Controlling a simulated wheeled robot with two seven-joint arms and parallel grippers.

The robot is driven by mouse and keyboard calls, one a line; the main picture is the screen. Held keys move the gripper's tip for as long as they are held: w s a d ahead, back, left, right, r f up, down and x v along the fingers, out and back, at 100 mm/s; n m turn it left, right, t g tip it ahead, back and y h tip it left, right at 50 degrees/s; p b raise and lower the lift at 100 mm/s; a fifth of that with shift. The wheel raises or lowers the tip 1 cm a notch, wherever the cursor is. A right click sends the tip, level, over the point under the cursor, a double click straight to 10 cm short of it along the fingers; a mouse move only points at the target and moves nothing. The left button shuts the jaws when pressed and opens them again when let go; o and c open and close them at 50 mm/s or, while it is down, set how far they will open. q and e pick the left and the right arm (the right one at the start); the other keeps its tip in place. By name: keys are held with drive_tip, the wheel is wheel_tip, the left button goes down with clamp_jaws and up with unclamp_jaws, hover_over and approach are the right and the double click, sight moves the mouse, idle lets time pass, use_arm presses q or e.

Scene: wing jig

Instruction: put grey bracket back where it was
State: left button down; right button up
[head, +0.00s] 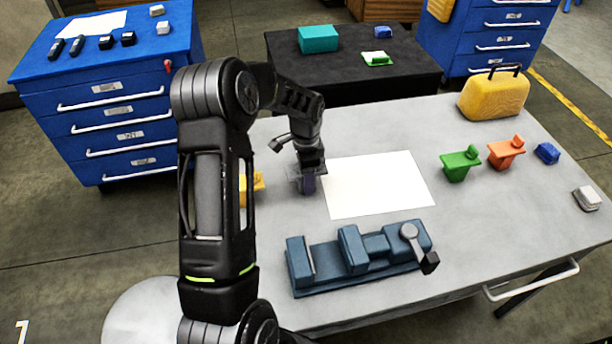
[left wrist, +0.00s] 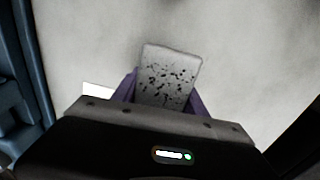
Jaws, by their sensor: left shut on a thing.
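My left gripper (head: 309,184) is over the grey table, just left of the white sheet (head: 378,184). In the left wrist view, its purple fingers (left wrist: 160,98) are shut on the grey bracket (left wrist: 170,75), a light grey piece with dark specks. In the head view the bracket is mostly hidden by the gripper. I cannot tell whether it touches the tabletop. My right gripper is in neither view.
A yellow bracket (head: 257,182) is partly hidden behind my left arm. A blue vise (head: 352,259) stands in front. Green (head: 460,165) and orange (head: 505,153) brackets, a blue block (head: 547,153) and a yellow case (head: 493,96) are at the right. The sheet is bare.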

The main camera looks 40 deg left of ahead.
use_arm(q)
drive_tip(key=c, duration=1.1)
unclamp_jaws()
drive_tip(key=shift+f, duration=0.15)
drive_tip(key=o, duration=0.5)
drive_tip(key=shift+r, duration=0.2)
wheel_tip(320, 180, up, 12)
drive_tip(key=shift+r+b, duration=0.1)
drive_tip(key=shift+b, duration=0.7)
